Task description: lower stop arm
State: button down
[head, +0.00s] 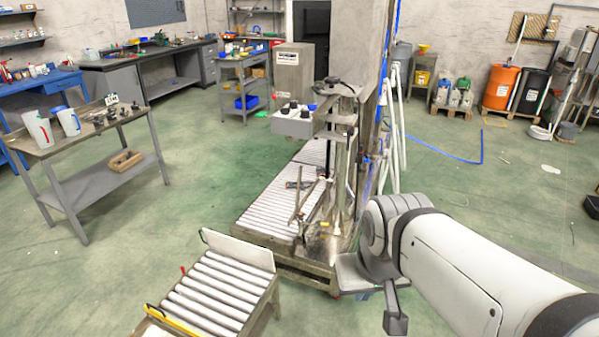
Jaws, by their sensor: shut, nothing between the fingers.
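A filling machine (340,110) with a tall column stands at the centre, over a roller conveyor (265,215). Thin grey bars (299,203) stand up and lie on the rollers beside the lances; I cannot tell for sure which of them is the stop arm. My arm comes in from the lower right. My gripper (396,324) hangs down at the bottom, right of the machine base, shut and empty. It is apart from the bars and the conveyor. Part of the machine's right side is hidden behind my arm.
A shorter roller conveyor (210,290) with an upright pale plate (238,250) and a yellow bar (180,322) stands at the front. A metal table (75,140) with two jugs is at left. Orange and black drums (499,87) stand at back right. The green floor between is open.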

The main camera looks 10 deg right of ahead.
aim_at(301, 170)
jog(key=z, duration=0.4)
jog(key=i, duration=1.7)
jog(key=u, duration=0.1)
